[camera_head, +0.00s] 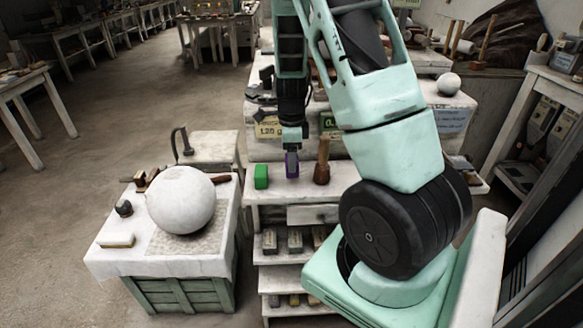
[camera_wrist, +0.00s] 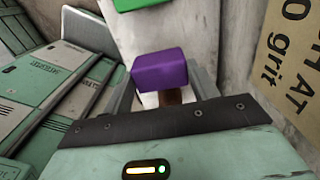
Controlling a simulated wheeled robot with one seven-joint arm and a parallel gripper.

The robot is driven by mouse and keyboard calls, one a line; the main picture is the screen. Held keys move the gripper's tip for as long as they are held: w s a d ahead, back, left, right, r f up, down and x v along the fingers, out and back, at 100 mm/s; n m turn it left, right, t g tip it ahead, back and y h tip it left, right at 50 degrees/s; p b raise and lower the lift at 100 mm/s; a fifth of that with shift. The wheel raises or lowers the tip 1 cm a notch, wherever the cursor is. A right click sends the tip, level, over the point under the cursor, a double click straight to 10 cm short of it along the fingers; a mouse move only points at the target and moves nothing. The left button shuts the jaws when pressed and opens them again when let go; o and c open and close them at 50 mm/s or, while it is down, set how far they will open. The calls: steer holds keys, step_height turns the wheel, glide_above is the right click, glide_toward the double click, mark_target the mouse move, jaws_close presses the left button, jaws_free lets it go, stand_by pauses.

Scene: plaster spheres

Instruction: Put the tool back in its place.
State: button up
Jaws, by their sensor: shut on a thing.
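My gripper (camera_head: 291,151) points down over the pale shelf unit in the middle of the head view. It is shut on a purple block (camera_head: 292,166), which also shows between the fingers in the wrist view (camera_wrist: 159,69). The block is upright at the front of the shelf top; I cannot tell whether it touches the surface. A green block (camera_head: 261,176) stands just left of it, and its edge shows in the wrist view (camera_wrist: 138,4). Which of these is the tool is not clear from the frames.
A large white sphere (camera_head: 181,199) rests on a cloth-covered crate table (camera_head: 160,265) at left, with small tools around it. Labelled signs (camera_head: 269,130) stand behind the gripper. Lower shelves (camera_head: 287,256) hold several small blocks. Open floor (camera_head: 60,200) lies at left.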

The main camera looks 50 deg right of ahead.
steer(key=shift+f, duration=1.85)
steer(key=o, duration=1.1)
steer(key=shift+c, duration=0.2)
